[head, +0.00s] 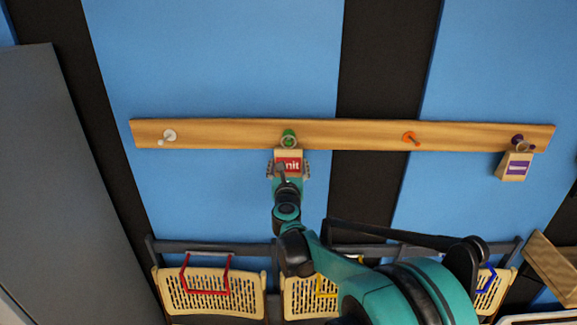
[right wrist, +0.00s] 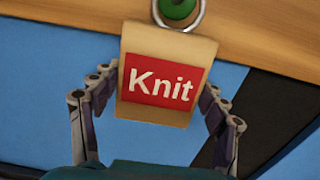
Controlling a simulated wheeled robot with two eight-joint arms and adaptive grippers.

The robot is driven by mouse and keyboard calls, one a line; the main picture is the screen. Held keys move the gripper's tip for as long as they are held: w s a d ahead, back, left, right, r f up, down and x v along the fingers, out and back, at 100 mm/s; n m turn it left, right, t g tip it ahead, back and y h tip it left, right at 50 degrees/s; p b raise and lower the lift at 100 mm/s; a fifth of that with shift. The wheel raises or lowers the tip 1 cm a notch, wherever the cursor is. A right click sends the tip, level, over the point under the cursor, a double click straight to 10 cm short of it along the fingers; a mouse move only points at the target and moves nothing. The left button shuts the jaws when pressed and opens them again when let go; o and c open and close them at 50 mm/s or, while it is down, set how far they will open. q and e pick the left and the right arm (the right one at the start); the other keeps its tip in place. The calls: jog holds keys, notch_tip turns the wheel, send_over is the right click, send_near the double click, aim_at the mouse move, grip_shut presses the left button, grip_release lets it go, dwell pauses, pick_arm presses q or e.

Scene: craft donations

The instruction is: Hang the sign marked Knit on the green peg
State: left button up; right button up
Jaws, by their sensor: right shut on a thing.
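The Knit sign (head: 288,162) is a wooden tag with a red label and white lettering. Its label reads clearly in the right wrist view (right wrist: 163,80). My right gripper (head: 289,171) is shut on the sign from below, its fingers on both side edges. The sign is upright, slightly tilted in the wrist view, just below the green peg (head: 289,134). The sign's metal ring (right wrist: 188,28) appears around the green peg's end (right wrist: 187,6). I cannot tell whether the ring bears on the peg. My left gripper is not in view.
The wooden rail (head: 350,134) also has a white peg (head: 169,134), an orange peg (head: 410,138) and a purple peg (head: 517,140). A purple-labelled sign (head: 515,166) hangs at the purple peg. Baskets with red (head: 206,292), yellow and blue handles stand below.

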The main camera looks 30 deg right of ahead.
jog(key=o, duration=1.2)
jog(key=shift+c, duration=0.2)
jog(key=shift+s+a, duration=0.1)
